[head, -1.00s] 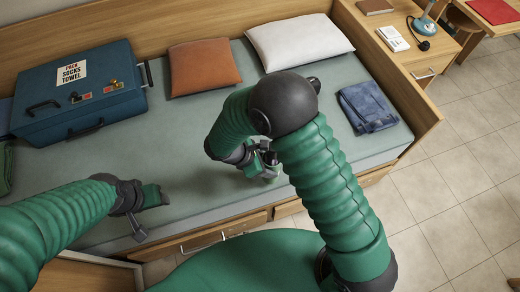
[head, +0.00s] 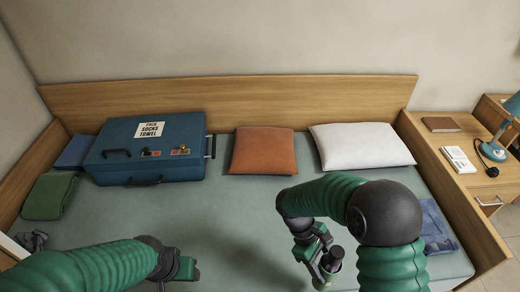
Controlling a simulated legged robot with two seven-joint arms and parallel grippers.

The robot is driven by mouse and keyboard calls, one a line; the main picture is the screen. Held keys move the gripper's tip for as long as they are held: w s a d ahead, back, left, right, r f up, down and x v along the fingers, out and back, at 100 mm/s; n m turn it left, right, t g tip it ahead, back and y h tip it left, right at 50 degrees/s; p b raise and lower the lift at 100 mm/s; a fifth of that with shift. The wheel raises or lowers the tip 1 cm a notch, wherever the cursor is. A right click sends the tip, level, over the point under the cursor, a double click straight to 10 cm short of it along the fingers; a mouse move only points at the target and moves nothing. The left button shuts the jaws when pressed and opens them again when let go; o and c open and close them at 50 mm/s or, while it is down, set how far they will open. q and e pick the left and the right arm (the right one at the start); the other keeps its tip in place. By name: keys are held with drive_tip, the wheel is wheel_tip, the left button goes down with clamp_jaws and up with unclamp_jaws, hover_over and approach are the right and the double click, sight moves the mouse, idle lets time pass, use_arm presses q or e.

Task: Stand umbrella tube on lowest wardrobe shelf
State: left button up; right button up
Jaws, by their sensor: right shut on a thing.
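My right gripper (head: 326,266) is shut on a small grey cylinder with a dark top (head: 336,254), which looks like the umbrella tube. It is held over the front part of the bed, roughly upright; its lower part is hidden by the gripper and the view's lower edge. My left gripper (head: 184,270) is over the bed at the lower left, its fingers apart and nothing between them. No wardrobe shelf can be made out.
On the bed (head: 245,220) lie a blue suitcase (head: 170,165), an orange pillow (head: 263,150), a white pillow (head: 362,147), folded jeans (head: 436,225) and a green cloth (head: 48,196). A bedside cabinet (head: 425,117) with a lamp stands at the right. The bed's middle is clear.

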use_arm(q)
drive_tip(key=w+p+v, duration=0.3)
drive_tip(key=p+v, duration=1)
drive_tip(key=p, duration=0.1)
drive_tip(key=shift+r, duration=0.65)
use_arm(e)
drive_tip(key=w+r+m+g+y, duration=0.1)
drive_tip(key=r+m+y, duration=0.1)
drive_tip(key=r+m, duration=0.3)
drive_tip(key=w+d+r+m+g+y, duration=0.1)
drive_tip(key=r+m, duration=0.4)
drive_tip(key=r, duration=0.6)
drive_tip(key=shift+w+d+r+m+g+y, duration=0.35)
drive_tip(key=shift+w+y, duration=0.35)
drive_tip(key=shift+y, duration=0.5)
use_arm(q)
drive_tip(key=shift+c, duration=0.2)
